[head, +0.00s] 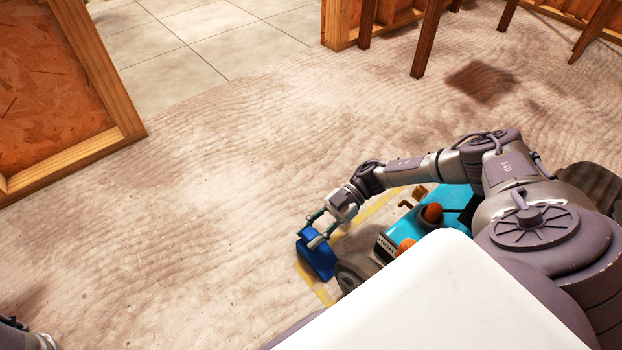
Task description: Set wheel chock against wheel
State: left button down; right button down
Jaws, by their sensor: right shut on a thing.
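The blue wheel chock (319,259) is low over or on the floor, just left of the mower's dark wheel (350,278); I cannot tell whether it touches the wheel or the floor. My right gripper (318,232) is shut on the top of the chock. The turquoise mower (408,222) with orange knobs stands partly under my right arm, and my white body hides its lower part. Of my left arm only a small part shows at the bottom left corner; its gripper is out of view.
Yellow tape (370,212) marks the floor around the mower. A wood-framed board panel (60,90) stands at the upper left. Wooden legs (428,40) stand at the top right. The dusty floor (170,240) left of the chock is clear.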

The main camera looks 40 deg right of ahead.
jog(key=shift+f, duration=0.15)
jog(key=c, duration=0.8)
grip_release()
